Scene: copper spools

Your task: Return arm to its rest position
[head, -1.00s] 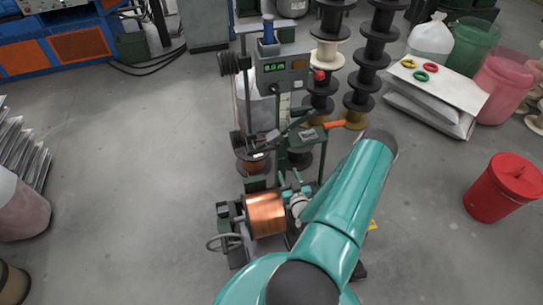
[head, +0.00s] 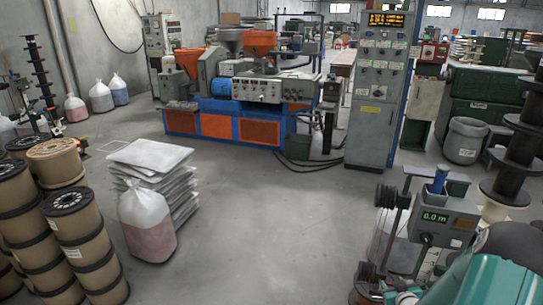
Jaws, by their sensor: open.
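My teal arm (head: 500,280) fills the lower right corner of the head view. It lies in front of the winding machine's right side. The tips of my gripper (head: 405,298) show small at the bottom edge, apart and with nothing seen between them. The rest of the gripper is cut off by the frame. The machine's lower part is out of view.
Stacked spools (head: 70,225) stand at left. A bag of pink pellets (head: 146,222) leans by a stack of white sacks (head: 155,170). Black spools (head: 515,165) rise at right. A blue-and-orange extruder (head: 235,125) and a grey cabinet (head: 375,115) stand behind. The middle floor is clear.

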